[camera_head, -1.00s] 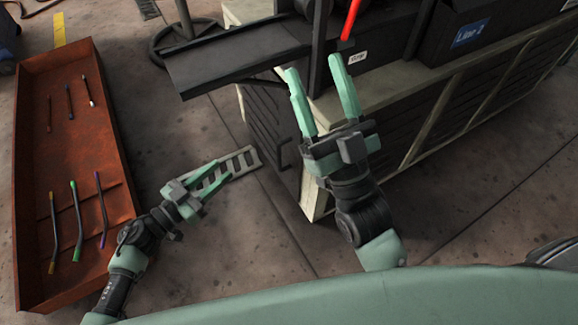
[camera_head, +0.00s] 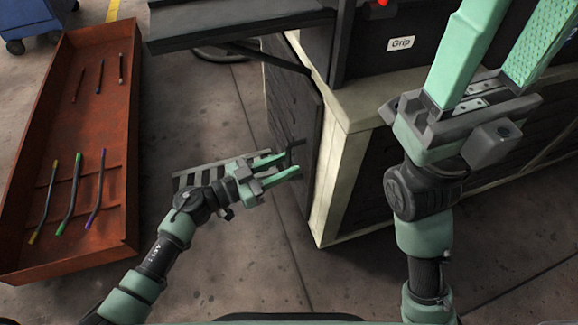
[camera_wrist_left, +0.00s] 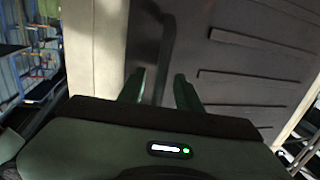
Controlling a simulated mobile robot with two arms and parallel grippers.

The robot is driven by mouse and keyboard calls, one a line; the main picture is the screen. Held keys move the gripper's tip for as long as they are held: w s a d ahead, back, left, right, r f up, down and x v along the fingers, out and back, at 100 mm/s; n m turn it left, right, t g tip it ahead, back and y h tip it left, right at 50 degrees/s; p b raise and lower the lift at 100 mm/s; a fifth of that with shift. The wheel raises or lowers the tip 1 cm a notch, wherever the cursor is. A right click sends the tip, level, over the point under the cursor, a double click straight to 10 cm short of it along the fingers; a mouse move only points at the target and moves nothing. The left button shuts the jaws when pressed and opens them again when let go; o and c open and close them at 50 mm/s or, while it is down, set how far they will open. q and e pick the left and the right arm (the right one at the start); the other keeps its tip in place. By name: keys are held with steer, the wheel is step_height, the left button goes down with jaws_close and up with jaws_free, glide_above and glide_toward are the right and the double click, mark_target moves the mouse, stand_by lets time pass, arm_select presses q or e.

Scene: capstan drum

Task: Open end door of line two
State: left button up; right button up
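The end door (camera_head: 290,112) is a dark slatted panel on the narrow end of a pale-framed cabinet; it looks closed. Its dark bar handle (camera_head: 296,146) stands out near the cabinet corner. In the left wrist view the handle (camera_wrist_left: 168,50) runs upright against the door panel (camera_wrist_left: 240,75). My left gripper (camera_head: 289,165) is open at the handle. In the wrist view the bar shows between its two separated fingers; contact cannot be told. My right gripper (camera_head: 532,25) is open and empty above the cabinet's right part, its fingertips near the top edge.
A rust-red tray (camera_head: 112,190) with several thin rods lies at the left. A dark ledge (camera_head: 240,25) juts out above the door. The floor in front is clear.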

arm_select(q)
steer(key=shift+w+d, duration=0.35)
steer(key=shift+d, duration=0.25)
jaws_close()
stand_by(1.1)
